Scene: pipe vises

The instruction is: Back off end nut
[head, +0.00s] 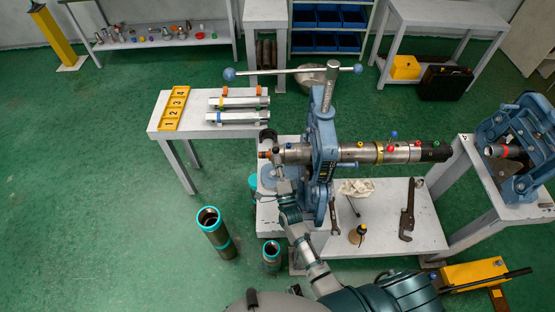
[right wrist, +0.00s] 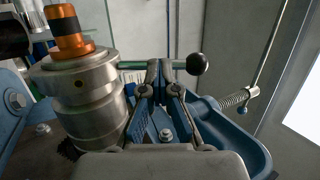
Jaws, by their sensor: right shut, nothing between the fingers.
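A steel tool string (head: 360,152) lies level through the blue pipe vise (head: 321,140). Its left end is a stepped silver end piece (head: 294,154) with a small orange tip (head: 263,154). In the right wrist view the silver end piece (right wrist: 88,98) fills the left side, with the orange and black tip (right wrist: 70,35) above it. I cannot tell which ring is the end nut. My right gripper (head: 278,163) is beside this end, left of the vise. In the right wrist view its fingers (right wrist: 166,70) are shut and empty, beside the silver piece. My left gripper is not in view.
The vise's long handle bar (head: 290,71) crosses above. A black-knobbed lever (right wrist: 196,64) is just beyond my fingers. A pipe wrench (head: 408,210) and a rag (head: 356,188) lie on the bench right of the vise. Teal-ringed tubes (head: 214,232) stand on the floor at left.

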